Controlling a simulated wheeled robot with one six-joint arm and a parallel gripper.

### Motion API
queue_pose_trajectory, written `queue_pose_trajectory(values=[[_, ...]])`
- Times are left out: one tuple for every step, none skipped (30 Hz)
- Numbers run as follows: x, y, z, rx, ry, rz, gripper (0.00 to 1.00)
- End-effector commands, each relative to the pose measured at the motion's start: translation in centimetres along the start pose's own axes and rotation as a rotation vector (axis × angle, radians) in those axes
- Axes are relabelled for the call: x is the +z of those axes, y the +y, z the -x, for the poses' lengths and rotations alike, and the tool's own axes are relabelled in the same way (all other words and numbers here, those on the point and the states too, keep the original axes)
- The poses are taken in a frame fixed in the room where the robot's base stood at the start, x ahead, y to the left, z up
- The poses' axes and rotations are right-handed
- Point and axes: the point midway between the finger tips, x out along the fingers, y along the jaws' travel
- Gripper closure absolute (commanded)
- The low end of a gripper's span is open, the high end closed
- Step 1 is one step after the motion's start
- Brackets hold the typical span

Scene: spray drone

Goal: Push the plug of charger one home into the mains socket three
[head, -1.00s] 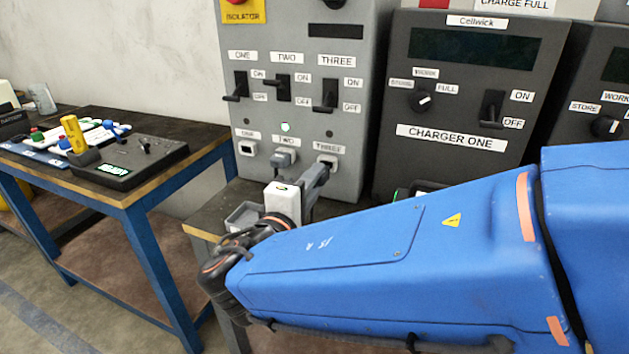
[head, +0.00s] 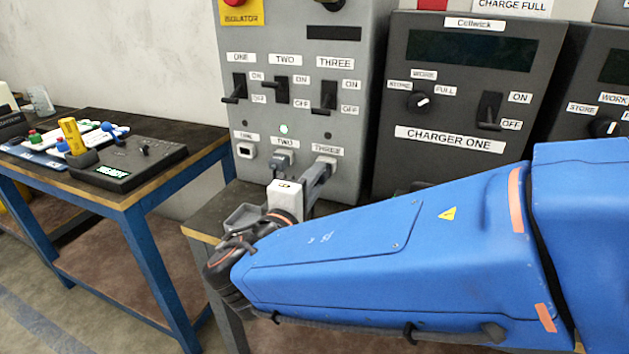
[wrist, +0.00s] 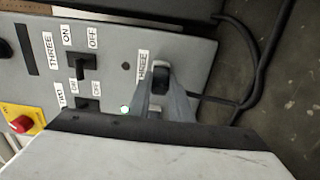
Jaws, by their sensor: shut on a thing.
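Mains socket three (head: 327,160) is at the right end of the lower row on the grey panel, under the label THREE. My gripper (head: 321,174) reaches up to it, with its grey fingers right in front of the socket. In the wrist view my gripper (wrist: 161,72) is shut on a dark plug (wrist: 160,82), which lies between the fingers against the panel face. The fingers hide most of the plug and socket, so I cannot tell whether a gap remains. Charger one (head: 450,138) stands to the right, its display dark.
Socket two (head: 283,158) holds a grey plug close to the left of my gripper. Socket one (head: 246,150) looks empty. A green lamp (head: 284,129) glows above socket two. A bench (head: 150,200) with devices stands left.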

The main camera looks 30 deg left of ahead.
Motion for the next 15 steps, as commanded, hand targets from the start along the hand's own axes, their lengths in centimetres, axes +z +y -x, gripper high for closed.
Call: queue_pose_trajectory(values=[[0.01,0.01,-0.13,0.0,0.0,0.0,1.0],[0.0,0.0,-0.18,0.0,0.0,0.0,1.0],[0.0,0.01,-0.26,0.0,0.0,0.0,1.0],[0.0,0.01,-0.32,0.0,0.0,0.0,1.0],[0.0,0.01,-0.38,0.0,0.0,0.0,1.0],[0.0,0.01,-0.45,0.0,0.0,0.0,1.0],[0.0,0.01,-0.51,0.0,0.0,0.0,1.0],[-0.01,0.02,-0.57,0.0,0.0,0.0,1.0],[-0.01,0.02,-0.64,0.001,0.0,0.0,1.0],[-0.01,0.02,-0.7,0.001,0.0,0.0,1.0],[-0.01,0.02,-0.76,0.001,0.0,0.0,1.0],[0.0,0.02,-0.84,0.001,0.0,0.0,1.0],[-0.01,0.02,-0.89,0.001,0.0,0.0,1.0],[0.0,0.02,-0.95,0.001,0.0,0.0,1.0],[0.0,0.03,-1.03,0.001,0.0,0.0,1.0]])
